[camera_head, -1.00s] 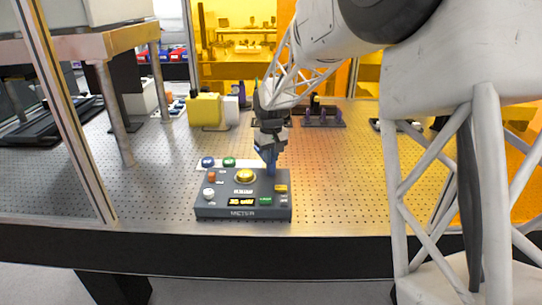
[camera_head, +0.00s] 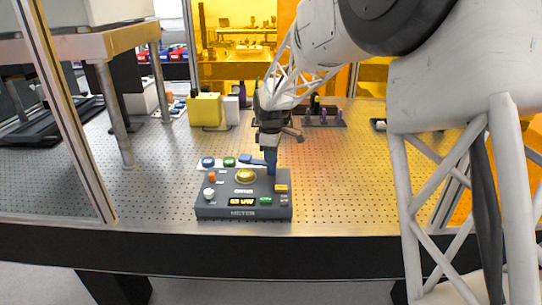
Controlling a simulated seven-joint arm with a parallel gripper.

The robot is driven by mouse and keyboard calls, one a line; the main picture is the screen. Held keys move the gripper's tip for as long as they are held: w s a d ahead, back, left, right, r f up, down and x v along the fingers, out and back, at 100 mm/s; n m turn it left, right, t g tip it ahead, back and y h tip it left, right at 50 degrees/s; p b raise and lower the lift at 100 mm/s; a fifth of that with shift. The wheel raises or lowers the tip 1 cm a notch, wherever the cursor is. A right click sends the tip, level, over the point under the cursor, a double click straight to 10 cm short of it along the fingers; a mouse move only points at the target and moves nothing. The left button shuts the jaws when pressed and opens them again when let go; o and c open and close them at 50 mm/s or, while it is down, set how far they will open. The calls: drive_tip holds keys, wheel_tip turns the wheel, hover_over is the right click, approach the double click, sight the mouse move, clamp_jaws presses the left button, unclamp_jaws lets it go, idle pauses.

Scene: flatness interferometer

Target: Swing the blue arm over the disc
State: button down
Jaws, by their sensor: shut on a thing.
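The gold disc (camera_head: 245,176) sits on top of the dark grey meter box (camera_head: 242,212) and is uncovered from above in this view. The blue arm (camera_head: 258,161) shows as a short bar pointing left from an upright blue post (camera_head: 271,165) at the box's back right. It lies behind and to the right of the disc. My gripper (camera_head: 270,147) points down, shut at the top of the blue post and arm. Its fingertips are small and partly merge with the dark blue parts, so the exact contact is hard to see.
The box also carries blue and green knobs (camera_head: 230,161), an orange and a white knob, coloured labels and a lit display (camera_head: 242,202). A yellow block (camera_head: 204,109) stands behind left. A dark rack (camera_head: 322,118) stands behind right. The perforated bench is clear around the box.

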drive_tip(key=n, duration=0.5)
drive_tip(key=shift+r+n, duration=0.1)
drive_tip(key=shift+n, duration=0.3)
drive_tip(key=c, duration=1.1)
unclamp_jaws()
drive_tip(key=shift+c, duration=0.2)
drive_tip(key=shift+r, duration=3.8)
drive_tip(key=shift+r, duration=0.1)
